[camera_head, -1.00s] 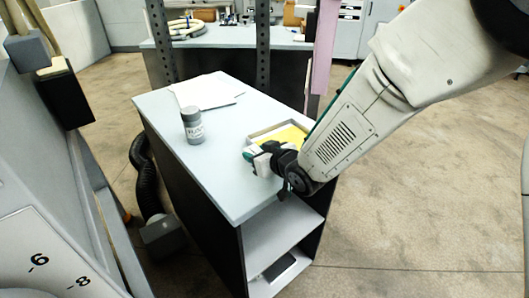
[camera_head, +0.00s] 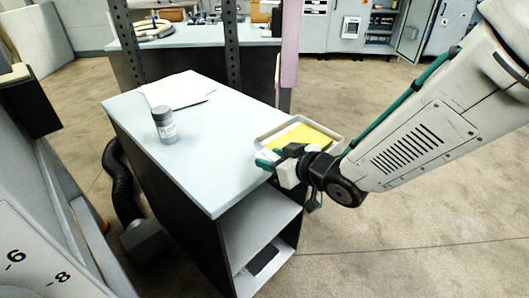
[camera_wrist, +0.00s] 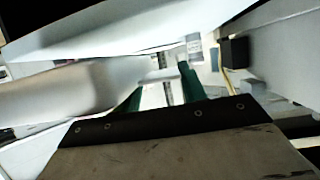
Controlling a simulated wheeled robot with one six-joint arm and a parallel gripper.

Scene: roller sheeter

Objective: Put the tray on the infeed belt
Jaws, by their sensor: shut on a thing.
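The tray (camera_head: 322,126) is shallow and light grey, with a flat yellow piece inside. In the head view it is at the right edge of the bench top and reaches past that edge. My gripper (camera_head: 272,160) is at the tray's near left side and shut on it, and hides part of its near rim. I cannot tell from this view how far the tray is above the bench. In the wrist view green fingers (camera_wrist: 160,92) show beside a blurred pale grey shape that may be the tray's wall. I cannot make out an infeed belt in either view.
The bench (camera_head: 205,150) carries a grey lidded jar (camera_head: 164,125) and white paper sheets (camera_head: 176,90). A machine panel marked 6 and 8 (camera_head: 35,262) stands at near left. A black hose (camera_head: 118,185) lies by the bench. Floor at right is clear.

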